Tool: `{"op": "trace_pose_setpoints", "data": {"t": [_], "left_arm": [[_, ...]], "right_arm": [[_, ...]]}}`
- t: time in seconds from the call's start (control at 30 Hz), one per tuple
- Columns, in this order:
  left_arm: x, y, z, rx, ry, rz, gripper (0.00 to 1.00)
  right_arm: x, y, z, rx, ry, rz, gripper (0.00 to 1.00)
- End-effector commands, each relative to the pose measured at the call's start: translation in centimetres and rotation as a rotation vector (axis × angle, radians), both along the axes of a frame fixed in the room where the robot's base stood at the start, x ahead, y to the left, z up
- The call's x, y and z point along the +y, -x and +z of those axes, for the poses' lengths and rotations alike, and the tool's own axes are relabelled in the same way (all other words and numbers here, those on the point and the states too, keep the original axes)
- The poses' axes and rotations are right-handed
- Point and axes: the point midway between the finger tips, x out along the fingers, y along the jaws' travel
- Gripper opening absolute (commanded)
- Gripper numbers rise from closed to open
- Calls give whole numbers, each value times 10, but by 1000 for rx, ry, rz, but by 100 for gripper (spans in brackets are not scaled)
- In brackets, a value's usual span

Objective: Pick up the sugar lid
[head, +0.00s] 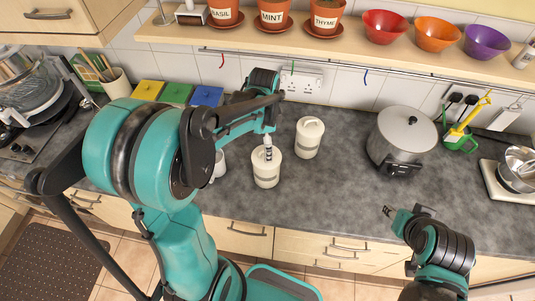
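Two white lidded canisters with grey bands stand on the dark worktop. The nearer canister (266,172) is under my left gripper (268,153), and the other canister (308,138) is behind it to the right. Their labels are too small to read, so I cannot tell which is sugar. My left gripper points down with its fingers at the top of the nearer canister. I cannot tell whether they grip its lid. My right gripper (388,211) is low at the front edge of the worktop, away from the canisters; its opening is unclear.
A white item (219,165) is partly hidden behind my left arm. A large lidded pot (403,135) stands to the right. A shelf (350,38) with herb pots and bowls runs above. The worktop between the canisters and pot is clear.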

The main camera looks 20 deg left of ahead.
Motion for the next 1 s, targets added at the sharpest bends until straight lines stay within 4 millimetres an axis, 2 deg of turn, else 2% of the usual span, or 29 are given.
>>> {"op": "trace_pose_setpoints", "data": {"t": [0.2,0.3,0.57,0.67,0.93,0.97,1.0], "left_arm": [[-6,-4,-34,-1,-1,0,100],[-6,-4,-44,-1,-1,1,100],[-6,-3,-48,-1,-1,1,100],[-6,-3,-48,-1,0,1,79],[-6,-3,-48,-1,0,1,8],[-6,-3,-48,-2,-1,1,0],[-6,-3,-48,-2,-1,2,0]], "right_arm": [[0,0,-4,0,0,0,40],[0,0,-6,0,0,0,40],[0,0,-5,0,0,0,40],[0,0,-5,0,0,0,40],[0,0,-5,0,0,0,40],[0,0,-5,0,0,0,40],[0,0,-6,0,0,0,40]]}}
